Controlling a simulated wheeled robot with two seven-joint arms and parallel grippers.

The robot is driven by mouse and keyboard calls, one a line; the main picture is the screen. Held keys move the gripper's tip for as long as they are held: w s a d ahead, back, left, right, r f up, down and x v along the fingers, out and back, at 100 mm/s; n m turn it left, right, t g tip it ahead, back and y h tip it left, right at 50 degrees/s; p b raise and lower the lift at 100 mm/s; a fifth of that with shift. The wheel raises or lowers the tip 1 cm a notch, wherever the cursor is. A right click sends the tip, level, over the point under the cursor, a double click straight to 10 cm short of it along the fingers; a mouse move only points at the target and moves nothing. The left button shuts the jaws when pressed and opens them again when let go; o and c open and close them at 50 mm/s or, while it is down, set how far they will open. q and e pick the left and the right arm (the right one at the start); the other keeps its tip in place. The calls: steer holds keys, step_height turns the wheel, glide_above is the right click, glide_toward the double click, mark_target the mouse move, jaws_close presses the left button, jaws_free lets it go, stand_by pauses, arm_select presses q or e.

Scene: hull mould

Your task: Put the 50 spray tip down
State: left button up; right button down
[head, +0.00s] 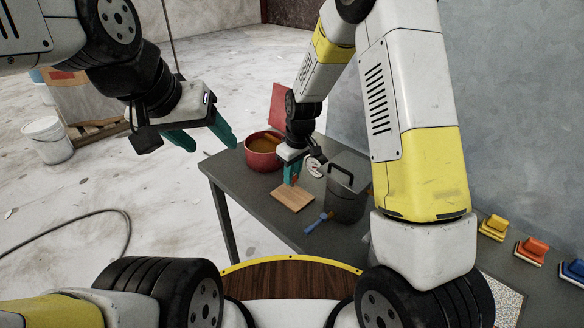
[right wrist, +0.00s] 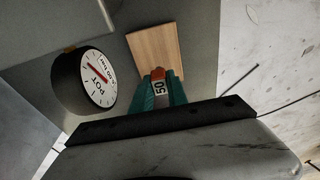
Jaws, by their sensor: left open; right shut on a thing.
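The 50 spray tip (right wrist: 159,88), a white piece marked 50 with an orange end, is between the teal fingers of my right gripper (right wrist: 162,92) in the right wrist view. In the head view the right gripper (head: 291,172) is shut, pointing down at the small wooden board (head: 292,200) on the dark table; the tip itself is hard to make out there. The board also shows beyond the tip in the right wrist view (right wrist: 154,48). I cannot tell whether the tip touches the board. My left gripper (head: 210,143) is open and empty, left of the table.
A red pot (head: 262,159) stands behind the board. A blue-handled tool (head: 318,222) lies in front. The table's left edge is clear.

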mark_target(292, 186)
steer(key=shift+w+f, duration=0.1)
steer(key=shift+f, duration=1.7)
steer(key=shift+f, duration=0.1)
steer(key=c, duration=1.3)
jaws_free()
steer(key=s+d+r+m+t+y, duration=0.15)
steer(key=s+d+r, duration=0.35)
steer(key=r, duration=0.8)
steer(key=s+d+r+m+t+h, duration=0.1)
steer(key=s+d+r+m, duration=0.4)
steer(key=r, duration=0.8)
steer(key=s+d+r+m+t, duration=0.1)
steer(key=s+r, duration=0.1)
steer(key=s, duration=0.4)
steer(key=s+d+r+m+t, duration=0.1)
steer(key=s+d+r, duration=0.1)
steer(key=s, duration=0.5)
steer(key=shift+s+d+r, duration=0.3)
steer(key=shift+r, duration=0.25)
